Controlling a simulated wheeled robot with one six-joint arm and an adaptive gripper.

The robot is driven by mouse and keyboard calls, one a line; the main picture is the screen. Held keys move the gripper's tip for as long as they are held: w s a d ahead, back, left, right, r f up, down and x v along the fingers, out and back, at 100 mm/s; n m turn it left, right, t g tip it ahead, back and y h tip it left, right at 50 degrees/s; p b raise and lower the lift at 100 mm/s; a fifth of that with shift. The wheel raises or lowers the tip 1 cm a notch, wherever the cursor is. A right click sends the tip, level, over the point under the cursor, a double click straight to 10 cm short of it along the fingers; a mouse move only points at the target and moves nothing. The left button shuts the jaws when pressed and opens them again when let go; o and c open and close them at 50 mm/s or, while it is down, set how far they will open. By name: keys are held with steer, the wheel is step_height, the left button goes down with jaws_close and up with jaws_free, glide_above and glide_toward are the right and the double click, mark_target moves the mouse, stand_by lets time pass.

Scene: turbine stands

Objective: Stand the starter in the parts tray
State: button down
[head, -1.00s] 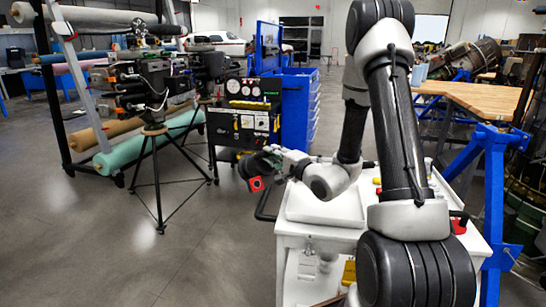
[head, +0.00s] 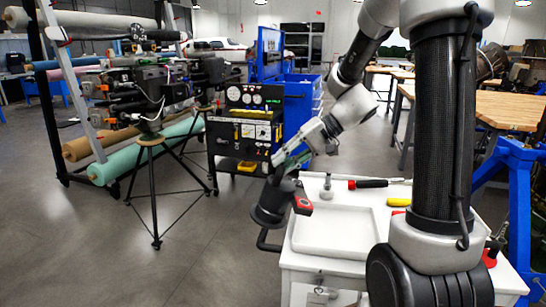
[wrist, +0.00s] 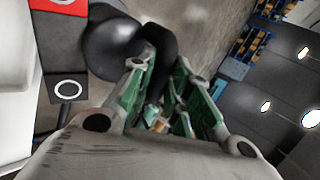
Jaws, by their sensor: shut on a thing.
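A black instrument cart (head: 245,125) and a tripod-mounted engine (head: 140,95) stand to the left. Open floor lies front left.

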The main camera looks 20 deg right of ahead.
steer(key=s+d+r+n+g+h, duration=0.1)
steer(key=s+d+h, duration=0.1)
steer(key=d, duration=0.5)
steer(key=s+d+r+n+g+h, duration=0.1)
steer(key=s+d+r+n+h, duration=0.15)
steer(key=d, duration=0.45)
step_height(320, 180, down, 9)
steer(key=shift+a+r+m, duration=0.15)
steer(key=shift+m, duration=0.2)
steer(key=shift+s+f, duration=0.1)
steer(key=shift+f, duration=0.1)
steer(key=c, duration=1.1)
jaws_free()
steer(key=v, duration=0.7)
